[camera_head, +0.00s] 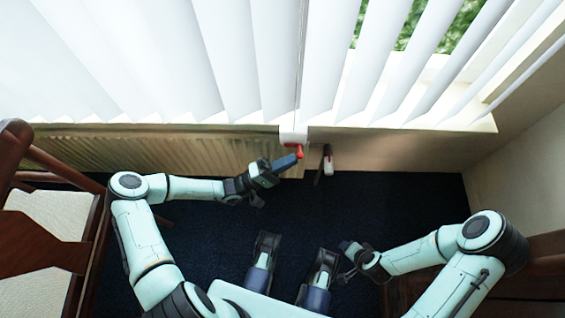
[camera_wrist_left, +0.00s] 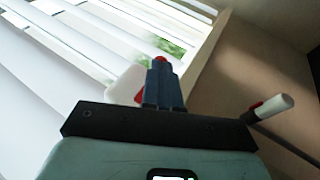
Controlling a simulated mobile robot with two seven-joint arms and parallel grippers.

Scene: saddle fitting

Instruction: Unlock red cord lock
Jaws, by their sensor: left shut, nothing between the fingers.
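The red cord lock (camera_head: 298,152) sits on a white bracket (camera_head: 293,133) at the bottom of the blinds, where the cord hangs down. My left gripper (camera_head: 287,162) is shut and empty, with its blue fingertips just left of and slightly below the red part; I cannot tell whether they touch it. In the left wrist view, the shut blue fingers (camera_wrist_left: 163,85) point up, and a bit of the red lock (camera_wrist_left: 161,59) shows at their tips. The white bracket (camera_wrist_left: 126,84) is partly hidden behind them. My right gripper (camera_head: 347,248) is low at the right, away from the lock; its jaws are unclear.
White vertical blinds (camera_head: 170,60) hang over the window above a radiator (camera_head: 150,152). A white and red handle (camera_head: 328,163) stands just right of the lock. A wooden chair (camera_head: 45,230) is at the left. The dark carpet (camera_head: 410,205) is open at centre right.

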